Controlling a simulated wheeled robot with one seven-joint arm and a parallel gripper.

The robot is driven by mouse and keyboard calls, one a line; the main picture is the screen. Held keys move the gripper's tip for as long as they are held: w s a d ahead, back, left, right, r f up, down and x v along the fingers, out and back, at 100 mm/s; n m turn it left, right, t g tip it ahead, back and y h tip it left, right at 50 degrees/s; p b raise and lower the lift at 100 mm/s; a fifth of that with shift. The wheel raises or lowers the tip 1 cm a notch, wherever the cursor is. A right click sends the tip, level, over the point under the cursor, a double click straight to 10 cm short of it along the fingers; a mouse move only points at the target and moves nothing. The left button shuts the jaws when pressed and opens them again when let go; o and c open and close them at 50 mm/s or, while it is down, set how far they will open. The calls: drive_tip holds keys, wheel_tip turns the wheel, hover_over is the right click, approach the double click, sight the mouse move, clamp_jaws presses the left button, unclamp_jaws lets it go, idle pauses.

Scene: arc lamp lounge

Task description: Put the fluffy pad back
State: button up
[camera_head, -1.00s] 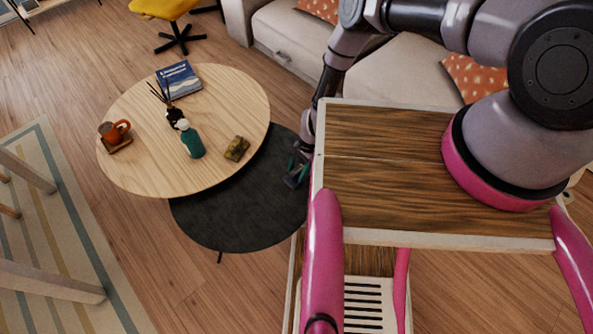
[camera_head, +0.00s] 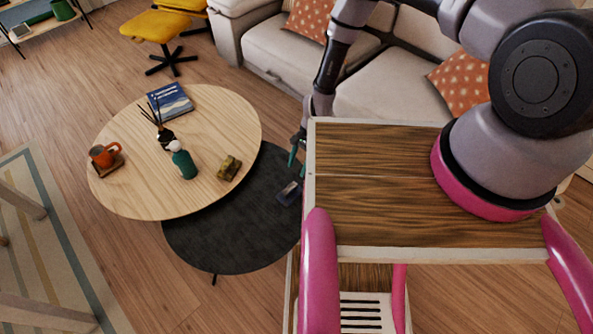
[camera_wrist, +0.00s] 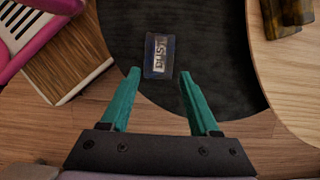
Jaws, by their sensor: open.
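A small dark blue block with a pale printed label (camera_wrist: 159,55), likely the fluffy pad, lies on the low black round table (camera_wrist: 214,75). No fluffy side of it shows. In the head view the block (camera_head: 290,193) is near the black table's right edge, just left of my tray. My gripper (camera_wrist: 157,72) is open, with its teal fingers apart and nothing between them. In the wrist view the block lies just beyond the fingertips, roughly centred between them. In the head view my gripper (camera_head: 294,157) is partly hidden by the tray edge.
The higher wooden round table (camera_head: 215,110) overlaps the black one. It holds a book (camera_head: 170,101), an orange mug (camera_head: 104,155), a green bottle (camera_head: 184,164), a dark reed bottle and a mottled olive-brown block (camera_head: 229,167). A sofa (camera_head: 380,85) stands behind.

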drive_tip(key=w+d+r+n+t, duration=0.1)
drive_tip(key=w+r, duration=0.6)
drive_tip(key=r, duration=0.3)
drive_tip(key=w+d+r+n+t, duration=0.1)
drive_tip(key=w+r, duration=0.6)
drive_tip(key=r, duration=0.4)
drive_tip(key=w+d+r+n+t, duration=0.15)
drive_tip(key=d+r, duration=0.25)
drive_tip(key=r, duration=0.9)
drive_tip(key=w+d+r+t, duration=0.1)
drive_tip(key=w+d+r, duration=0.2)
drive_tip(key=r, duration=1)
drive_tip(key=s+d+r+t, duration=0.1)
drive_tip(key=s+d+r, duration=0.35)
drive_tip(key=r, duration=0.55)
drive_tip(key=s+d+r+t, duration=0.2)
drive_tip(key=s+d+r, duration=0.3)
drive_tip(key=r, duration=0.5)
drive_tip(key=s+d+r+t, duration=0.1)
drive_tip(key=s+d+r, duration=0.3)
drive_tip(key=s, duration=0.4)
drive_tip(key=s+d+r+t+h, duration=0.1)
drive_tip(key=s+d+r, duration=0.3)
drive_tip(key=s, duration=0.4)
drive_tip(key=shift+d+r+n+t, duration=0.4)
drive_tip(key=shift+r+t, duration=0.15)
drive_tip(key=shift+r, duration=0.1)
drive_tip(key=shift+w, duration=0.1)
